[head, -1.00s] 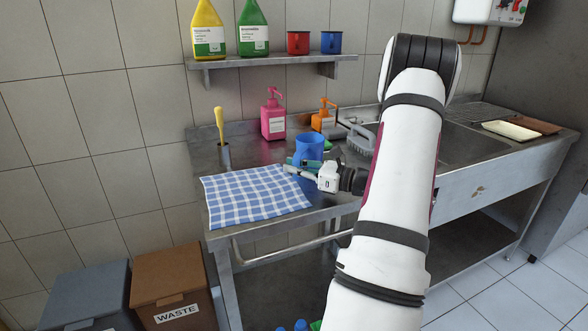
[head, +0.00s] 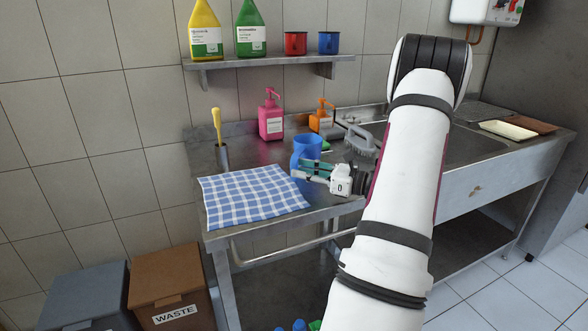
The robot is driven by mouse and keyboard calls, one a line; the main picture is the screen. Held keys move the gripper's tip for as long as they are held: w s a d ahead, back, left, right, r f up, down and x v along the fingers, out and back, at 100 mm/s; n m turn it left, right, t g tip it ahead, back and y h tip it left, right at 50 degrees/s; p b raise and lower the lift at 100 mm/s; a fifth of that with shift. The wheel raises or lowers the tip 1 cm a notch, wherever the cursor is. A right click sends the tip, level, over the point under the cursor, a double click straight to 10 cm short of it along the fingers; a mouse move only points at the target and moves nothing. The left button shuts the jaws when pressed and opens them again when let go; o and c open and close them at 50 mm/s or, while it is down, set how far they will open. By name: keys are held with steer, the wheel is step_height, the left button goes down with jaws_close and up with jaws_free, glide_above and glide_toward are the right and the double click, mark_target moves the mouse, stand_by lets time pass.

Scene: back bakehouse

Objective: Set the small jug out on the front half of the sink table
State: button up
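The small jug, a plain blue vessel (head: 306,148), stands upright on the sink table (head: 262,226), just behind the checked cloth. Its lower part is partly hidden by my gripper (head: 306,171). My gripper reaches in from the right, low over the front part of the table. Its two fingers, with teal and pale parts, point left toward the cloth and look spread apart, with nothing clearly between them. The gripper is in front of the jug; whether a finger touches it cannot be told.
A blue checked cloth (head: 252,196) covers the table's left front. A waste bin (head: 170,290) stands at left.

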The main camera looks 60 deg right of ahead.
steer(key=s, duration=0.2)
steer(key=s+d, duration=0.1)
steer(key=s, duration=0.5)
steer(key=shift+d, duration=0.2)
steer(key=w+a+r+n+g+y, duration=0.3)
steer(key=w+a+n, duration=0.1)
steer(key=a, duration=0.4)
steer(key=w+a+r+n+g+y, duration=0.3)
steer(key=w+a+n, duration=0.1)
steer(key=a, duration=0.4)
steer(key=a+r+n+g, duration=0.2)
steer(key=a+n+g, duration=0.5)
steer(key=a, duration=0.9)
steer(key=s+a+n+g+h, duration=0.2)
steer(key=s+a+n+g, duration=0.2)
steer(key=s+a+n, duration=0.5)
steer(key=s+a+n+t+h, duration=0.1)
steer(key=s+a+n+h, duration=0.2)
steer(key=s+n+h, duration=0.4)
steer(key=shift+s+n, duration=0.95)
steer(key=shift+n, duration=0.45)
